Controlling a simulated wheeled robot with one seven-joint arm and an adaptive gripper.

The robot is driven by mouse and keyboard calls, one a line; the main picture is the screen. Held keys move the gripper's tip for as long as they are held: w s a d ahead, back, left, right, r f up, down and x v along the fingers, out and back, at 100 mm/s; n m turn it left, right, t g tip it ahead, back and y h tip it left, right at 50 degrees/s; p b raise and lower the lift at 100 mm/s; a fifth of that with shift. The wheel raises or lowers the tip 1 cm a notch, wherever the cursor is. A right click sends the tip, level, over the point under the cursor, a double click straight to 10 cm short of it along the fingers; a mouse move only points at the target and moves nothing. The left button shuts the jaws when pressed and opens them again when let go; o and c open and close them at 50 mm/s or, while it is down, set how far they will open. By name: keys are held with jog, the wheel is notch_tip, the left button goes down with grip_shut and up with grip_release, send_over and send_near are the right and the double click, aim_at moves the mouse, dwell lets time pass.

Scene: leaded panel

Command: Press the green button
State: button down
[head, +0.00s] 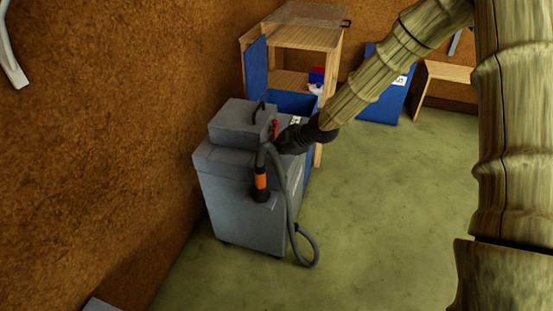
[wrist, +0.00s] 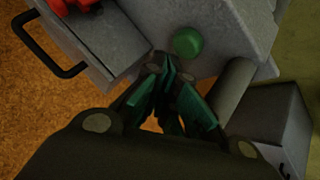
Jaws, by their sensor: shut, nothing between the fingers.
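The green button (wrist: 188,42) is a round knob on the grey face of a machine, in the upper middle of the wrist view. In the head view the button cannot be made out, as my arm's end covers that side. My gripper (wrist: 160,62) is shut and empty, its fingertips just below and left of the button in the wrist view. A small gap shows between tips and button in the picture; whether they touch the grey face I cannot tell. In the head view my gripper (head: 278,140) is at the upper right side of the grey machine (head: 245,222).
A grey hose (head: 290,205) with an orange band loops from the machine to the floor. A red part (wrist: 75,6) and a black handle (wrist: 48,45) are near the gripper. A wooden cabinet (head: 300,36) stands behind. Green floor at right is clear.

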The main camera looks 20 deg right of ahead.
aim_at(275, 160)
dwell(0.3)
notch_tip(275, 160, up, 6)
jog(key=p, duration=0.5)
jog(key=shift+p, duration=0.4)
dwell(1.0)
